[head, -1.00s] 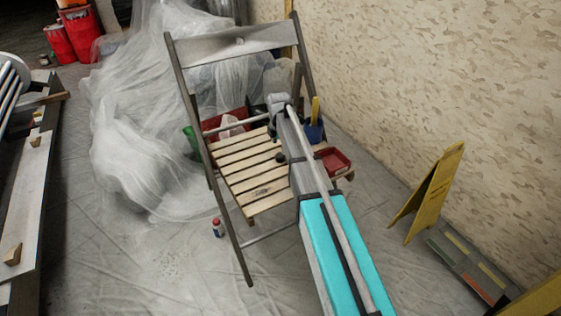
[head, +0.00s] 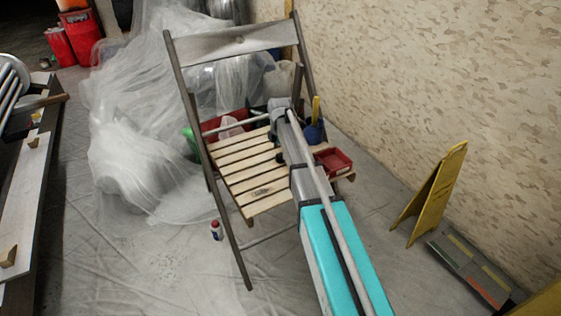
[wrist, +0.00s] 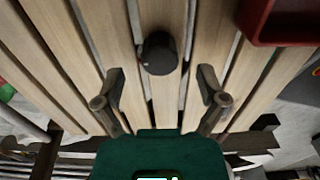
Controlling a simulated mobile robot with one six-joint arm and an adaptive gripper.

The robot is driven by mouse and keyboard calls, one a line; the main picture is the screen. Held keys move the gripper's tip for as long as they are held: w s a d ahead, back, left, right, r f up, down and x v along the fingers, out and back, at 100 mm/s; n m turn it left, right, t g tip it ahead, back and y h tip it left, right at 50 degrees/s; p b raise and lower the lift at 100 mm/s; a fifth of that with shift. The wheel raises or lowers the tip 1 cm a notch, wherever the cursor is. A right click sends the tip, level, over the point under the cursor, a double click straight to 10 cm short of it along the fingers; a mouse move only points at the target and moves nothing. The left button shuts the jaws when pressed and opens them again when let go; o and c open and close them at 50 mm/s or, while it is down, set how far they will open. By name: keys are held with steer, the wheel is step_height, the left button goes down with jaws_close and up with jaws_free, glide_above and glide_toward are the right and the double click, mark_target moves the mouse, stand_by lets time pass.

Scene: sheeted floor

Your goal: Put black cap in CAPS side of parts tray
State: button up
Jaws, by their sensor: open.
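The black cap (wrist: 159,53) rests on the slatted wooden chair seat (head: 250,165). In the wrist view it is just beyond the fingertips, near the middle of the gap. My gripper (wrist: 160,90) is open and empty, one finger on each side, pointing down at the slats. A red tray (head: 334,159), which may be the parts tray, sits at the seat's right edge. Its corner shows at the top right of the wrist view (wrist: 262,32). No CAPS marking is readable. In the head view my arm hides much of the gripper.
A blue cup (head: 314,131) stands behind the red tray. Another red container (head: 238,119) is at the back of the seat. The chair backrest (head: 235,40) rises behind. A yellow floor sign (head: 432,195) stands at right. A small bottle (head: 216,230) is on the floor.

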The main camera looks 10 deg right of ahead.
steer(key=shift+f+b, duration=1)
steer(key=shift+f, duration=0.35)
jaws_close()
